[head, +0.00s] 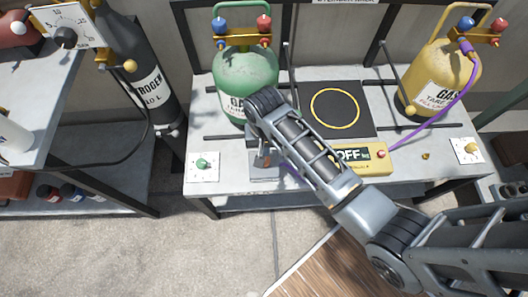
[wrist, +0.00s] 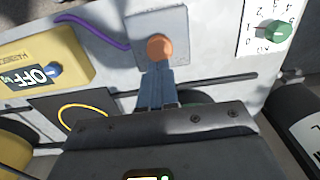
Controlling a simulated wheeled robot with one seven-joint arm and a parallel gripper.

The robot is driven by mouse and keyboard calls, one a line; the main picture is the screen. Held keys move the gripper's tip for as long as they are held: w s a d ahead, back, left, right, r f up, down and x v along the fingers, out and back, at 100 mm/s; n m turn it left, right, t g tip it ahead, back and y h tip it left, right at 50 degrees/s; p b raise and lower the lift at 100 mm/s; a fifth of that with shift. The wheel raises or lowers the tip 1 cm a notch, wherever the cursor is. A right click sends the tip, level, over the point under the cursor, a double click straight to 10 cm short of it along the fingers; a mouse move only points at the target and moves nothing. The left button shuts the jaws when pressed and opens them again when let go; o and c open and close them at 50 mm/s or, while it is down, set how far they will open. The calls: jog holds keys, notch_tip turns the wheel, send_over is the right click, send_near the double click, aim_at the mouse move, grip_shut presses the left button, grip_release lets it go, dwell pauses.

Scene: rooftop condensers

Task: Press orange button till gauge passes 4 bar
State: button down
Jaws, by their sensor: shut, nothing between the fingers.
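The orange button (wrist: 159,47) sits on a grey plate (wrist: 172,22) in the wrist view. My gripper (wrist: 158,70) is shut and empty, its fingertips at the button's near edge in the picture. I cannot tell whether they touch or press it. In the head view my arm hides the button. A white dial (head: 68,26) with a black pointer hub and numbers hangs at upper left. I cannot tell whether it is the task's gauge, nor read its pointer reliably. A green knob (wrist: 277,31) with a small numbered scale is right of the button; it also shows in the head view (head: 203,163).
A green cylinder (head: 246,72) and a yellow cylinder (head: 448,75) stand on the bench. The scale's black pad (head: 352,122) and its yellow display box (head: 376,160), reading OFF, lie between them. A purple hose (head: 440,108) runs from the yellow cylinder. A dark nitrogen cylinder (head: 140,70) stands left.

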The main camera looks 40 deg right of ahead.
notch_tip(320, 180, up, 8)
jog(key=shift+f, duration=0.15)
dwell(0.6)
jog(key=s+f+n+t, duration=0.1)
jog(key=s+n+t, duration=0.2)
jog(key=s+t, duration=0.75)
jog(key=s+r+n+t, duration=0.2)
jog(key=s+r, duration=0.6)
jog(key=r, duration=0.3)
jog(key=s+a+r+n+t, duration=0.1)
jog(key=s+r+n+t, duration=0.1)
jog(key=s+r, duration=0.7)
notch_tip(320, 180, up, 3)
jog(key=shift+a+r, duration=0.1)
jog(key=shift+a, duration=0.05)
